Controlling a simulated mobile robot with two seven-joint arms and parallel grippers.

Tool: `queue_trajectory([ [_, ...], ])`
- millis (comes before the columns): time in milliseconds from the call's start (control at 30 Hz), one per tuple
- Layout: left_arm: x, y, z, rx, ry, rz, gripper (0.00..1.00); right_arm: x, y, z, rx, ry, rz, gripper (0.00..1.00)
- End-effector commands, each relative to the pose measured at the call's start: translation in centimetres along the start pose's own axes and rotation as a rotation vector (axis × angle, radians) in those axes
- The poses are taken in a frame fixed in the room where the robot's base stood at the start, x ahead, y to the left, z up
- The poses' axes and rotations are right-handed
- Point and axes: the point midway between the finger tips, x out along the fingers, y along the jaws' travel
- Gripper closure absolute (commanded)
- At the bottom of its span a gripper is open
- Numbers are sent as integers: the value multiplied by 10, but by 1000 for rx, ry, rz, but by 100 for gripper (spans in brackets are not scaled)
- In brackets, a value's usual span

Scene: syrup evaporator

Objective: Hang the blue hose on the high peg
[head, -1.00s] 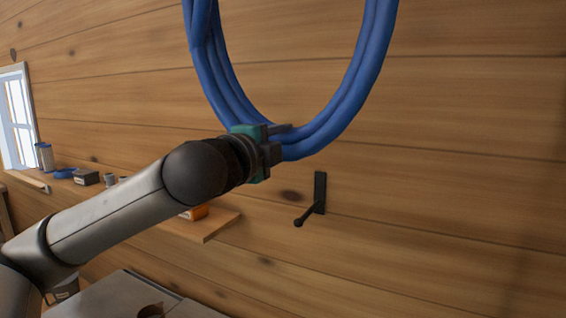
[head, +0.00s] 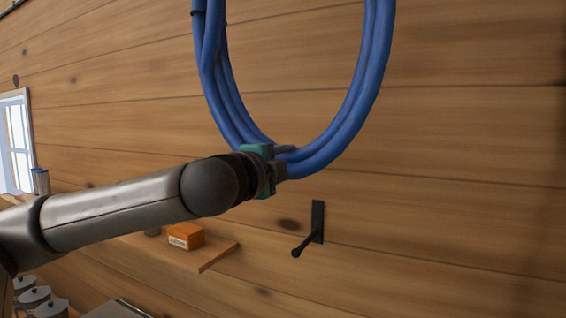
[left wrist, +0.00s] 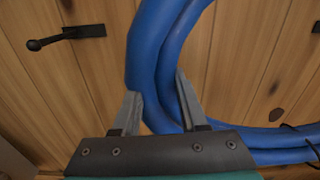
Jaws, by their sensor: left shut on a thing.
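The blue hose (head: 372,75) is a coiled loop of several strands; its top is cut off by the head view's upper edge. My left gripper (head: 282,163) is shut on the lower left of the loop. In the left wrist view the hose (left wrist: 152,55) passes between the fingers (left wrist: 160,105). A black peg (head: 308,238) with an upright backplate is on the wall, below and slightly right of the gripper in the head view, apart from the hose. A black peg (left wrist: 62,40) also shows in the left wrist view. I cannot tell which peg is the high one. My right gripper is out of view.
A wooden shelf (head: 214,256) with an orange box (head: 186,236) is on the wall left of the peg. Lidded pots (head: 36,298) stand at the lower left, below a window (head: 15,140). The plank wall right of the peg is bare.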

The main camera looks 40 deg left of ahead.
Motion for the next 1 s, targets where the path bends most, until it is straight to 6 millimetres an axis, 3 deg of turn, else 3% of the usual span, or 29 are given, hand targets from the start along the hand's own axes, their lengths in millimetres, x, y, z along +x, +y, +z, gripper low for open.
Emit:
queue_trajectory([
  [500, 30, -4, 2, 7, -3, -12, 100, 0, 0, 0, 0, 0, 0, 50],
  [1000, 37, -4, 2, 6, -3, -11, 100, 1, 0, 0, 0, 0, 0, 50],
])
